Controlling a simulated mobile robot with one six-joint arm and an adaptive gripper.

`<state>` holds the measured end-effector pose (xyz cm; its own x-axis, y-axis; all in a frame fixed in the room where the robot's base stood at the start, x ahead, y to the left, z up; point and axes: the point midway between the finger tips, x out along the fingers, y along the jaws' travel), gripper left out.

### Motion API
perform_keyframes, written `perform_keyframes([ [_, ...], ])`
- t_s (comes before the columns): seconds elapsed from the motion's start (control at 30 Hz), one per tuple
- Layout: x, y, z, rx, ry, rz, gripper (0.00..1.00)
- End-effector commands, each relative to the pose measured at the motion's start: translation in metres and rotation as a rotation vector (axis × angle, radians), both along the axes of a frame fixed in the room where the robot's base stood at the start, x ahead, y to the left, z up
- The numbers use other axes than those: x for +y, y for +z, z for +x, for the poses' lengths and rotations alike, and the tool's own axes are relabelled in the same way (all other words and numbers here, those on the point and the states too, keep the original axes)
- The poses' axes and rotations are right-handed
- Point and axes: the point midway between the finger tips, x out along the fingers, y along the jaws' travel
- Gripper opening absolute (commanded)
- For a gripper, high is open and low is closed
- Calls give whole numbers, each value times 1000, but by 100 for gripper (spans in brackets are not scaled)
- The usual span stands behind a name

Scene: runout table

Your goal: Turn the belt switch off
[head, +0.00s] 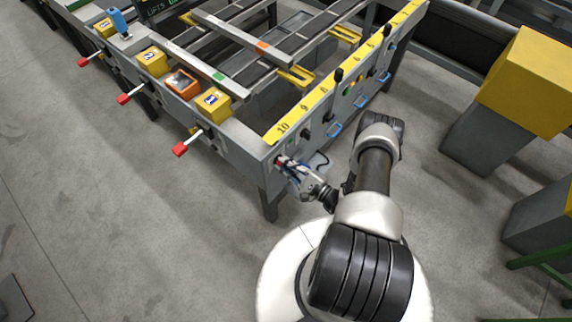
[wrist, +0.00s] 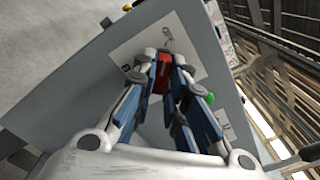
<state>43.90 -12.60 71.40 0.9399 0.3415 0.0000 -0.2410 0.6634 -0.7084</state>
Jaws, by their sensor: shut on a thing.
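The belt switch is a red knob (wrist: 163,70) on a white plate (wrist: 125,52) on the grey end panel of the table. My gripper (wrist: 164,78) is shut on the red knob, with a blue-padded finger on each side of it. The fingers hide part of the knob and plate, and I cannot read its position. In the head view my gripper (head: 286,164) is at the table's near corner, and a bit of red shows at its tips.
The runout table's yellow numbered strip (head: 345,72) runs above the panel. Blue handles (head: 334,129) and black knobs stick out right of my gripper. Red-tipped levers (head: 180,149) jut from the left side. A green button (wrist: 210,98) is close by. A yellow-topped grey block (head: 525,80) stands at right.

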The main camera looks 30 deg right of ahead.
Motion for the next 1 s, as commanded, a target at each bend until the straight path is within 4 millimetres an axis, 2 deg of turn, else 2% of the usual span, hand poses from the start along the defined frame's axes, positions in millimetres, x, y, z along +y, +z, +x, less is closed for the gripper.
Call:
perform_keyframes([
  [0.47,0,0,0,-5,-1,-15,0],
  [0.5,0,0,0,-5,-1,-15,14],
  [0.7,0,0,0,-5,0,-14,27],
  [0.8,0,0,0,-5,0,-13,32],
  [1.0,0,0,0,-5,0,-13,32],
])
